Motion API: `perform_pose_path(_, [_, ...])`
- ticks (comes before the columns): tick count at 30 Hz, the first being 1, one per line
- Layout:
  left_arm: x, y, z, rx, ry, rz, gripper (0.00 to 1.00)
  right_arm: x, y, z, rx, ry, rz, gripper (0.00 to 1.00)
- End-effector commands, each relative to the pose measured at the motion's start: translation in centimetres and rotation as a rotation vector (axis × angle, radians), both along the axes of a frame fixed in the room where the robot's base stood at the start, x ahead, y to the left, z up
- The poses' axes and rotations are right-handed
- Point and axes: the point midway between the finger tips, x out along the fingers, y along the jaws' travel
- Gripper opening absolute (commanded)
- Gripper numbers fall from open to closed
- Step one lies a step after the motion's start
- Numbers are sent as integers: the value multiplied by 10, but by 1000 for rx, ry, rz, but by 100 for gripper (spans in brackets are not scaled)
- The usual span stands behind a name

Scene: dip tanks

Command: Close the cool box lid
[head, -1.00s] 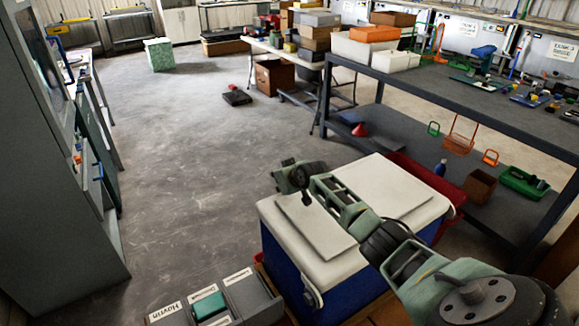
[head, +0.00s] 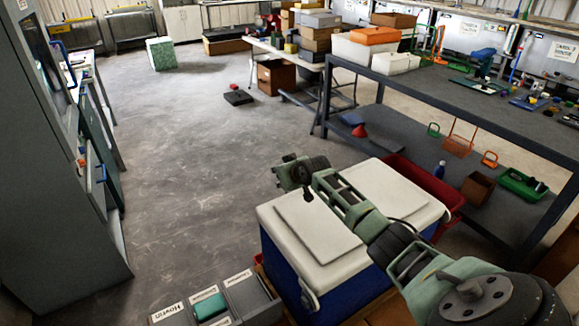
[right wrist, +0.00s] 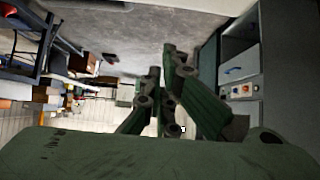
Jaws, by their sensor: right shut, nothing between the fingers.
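The cool box (head: 335,300) is blue with a white lid (head: 320,236). It stands at the lower middle of the head view, and its lid lies flat on top of the body. My right arm reaches across above the lid from the lower right. My right gripper (head: 296,177) is above the far left part of the lid, shut and empty. It looks apart from the lid, but the exact gap is hard to tell. In the right wrist view the gripper fingers (right wrist: 165,95) point over the floor. My left gripper does not show.
A red bin (head: 425,178) is behind the cool box. A dark workbench (head: 470,95) with tools and a lower shelf runs along the right. A labelled grey tray (head: 240,293) is at the front left. A grey cabinet (head: 60,220) stands at left.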

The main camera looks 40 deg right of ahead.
Motion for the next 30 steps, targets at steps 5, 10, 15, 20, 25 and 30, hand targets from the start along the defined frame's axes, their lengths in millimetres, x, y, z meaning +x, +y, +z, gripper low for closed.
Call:
perform_pose_path(5, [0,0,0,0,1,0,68,-17,2,18,-4,-5,2,0])
perform_pose_path(10, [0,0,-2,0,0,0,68,-33,3,35,-3,-6,2,0])
perform_pose_path(15, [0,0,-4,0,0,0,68,-47,5,49,-1,-6,1,0])
perform_pose_path(20, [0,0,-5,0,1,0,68,-55,6,58,-1,-6,0,0])
perform_pose_path(25, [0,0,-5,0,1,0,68,-58,7,60,-1,-5,0,0])
perform_pose_path(30, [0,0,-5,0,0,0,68,-57,7,61,0,-6,-1,0])
